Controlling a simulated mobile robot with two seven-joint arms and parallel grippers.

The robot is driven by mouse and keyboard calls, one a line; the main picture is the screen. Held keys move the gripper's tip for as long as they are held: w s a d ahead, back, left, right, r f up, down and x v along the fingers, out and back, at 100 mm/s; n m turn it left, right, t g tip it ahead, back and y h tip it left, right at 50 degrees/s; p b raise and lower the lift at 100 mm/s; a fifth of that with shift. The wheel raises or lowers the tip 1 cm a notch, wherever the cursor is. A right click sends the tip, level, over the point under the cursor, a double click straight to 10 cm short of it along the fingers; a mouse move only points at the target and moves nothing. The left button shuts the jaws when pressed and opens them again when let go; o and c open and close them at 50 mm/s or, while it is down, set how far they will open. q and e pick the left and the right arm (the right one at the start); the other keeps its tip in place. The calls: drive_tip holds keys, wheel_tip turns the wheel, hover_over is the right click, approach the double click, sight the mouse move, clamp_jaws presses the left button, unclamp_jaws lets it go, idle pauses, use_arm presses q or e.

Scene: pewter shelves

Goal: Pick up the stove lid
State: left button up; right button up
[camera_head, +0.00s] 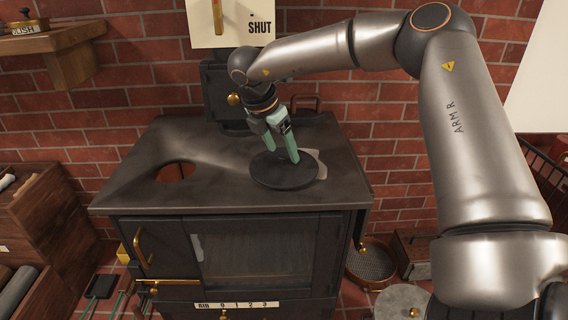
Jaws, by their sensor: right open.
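The stove lid (284,178) is a dark round disc lying flat on the right part of the black stove top (220,195). A round hole (173,171) in the stove top, reddish inside, is open to its left. My right gripper (283,154), with green fingers, points down over the lid. It is open, with its fingertips at or just above the far half of the lid. I cannot tell whether they touch it. The fingers hide part of the lid. My left gripper is not in view.
A pale flat piece (319,165) shows beside the lid's right edge. A dark upright pipe box (216,92) and a metal handle (305,101) stand behind the lid. A sign reading SHUT (232,22) hangs above. The stove top between hole and lid is clear.

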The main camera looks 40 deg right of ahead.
drive_tip(key=shift+d+f, duration=0.2)
drive_tip(key=shift+f, duration=0.35)
clamp_jaws()
idle(1.0)
drive_tip(key=shift+w+r, duration=0.1)
